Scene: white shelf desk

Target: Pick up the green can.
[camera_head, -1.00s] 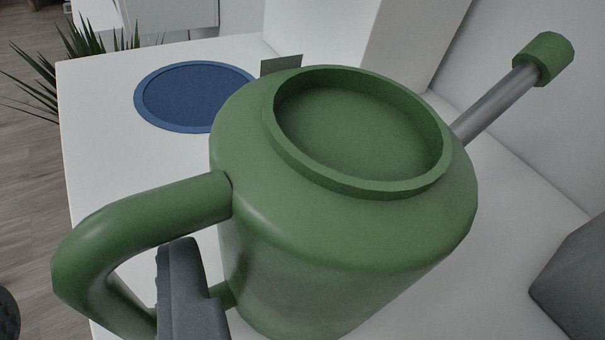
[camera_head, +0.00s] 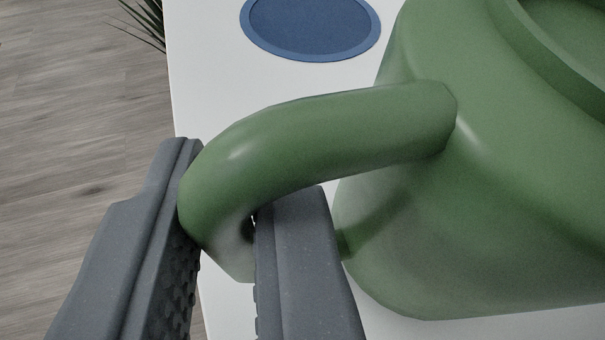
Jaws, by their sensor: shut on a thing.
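The green can (camera_head: 470,210) is a watering can standing on the right of the view, with its right side and most of its open top cut off by the picture edge. Its curved handle (camera_head: 310,145) reaches out to the left. My gripper (camera_head: 235,195) is shut on the handle. One grey finger is on the outer left side of the handle, and the other passes inside the handle loop. The can's spout is out of view.
The can is over a white desk top (camera_head: 220,80). A round blue mat (camera_head: 310,25) lies flat behind it. The desk's left edge drops to a wooden floor (camera_head: 90,110). Green plant leaves (camera_head: 145,20) show at the top left.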

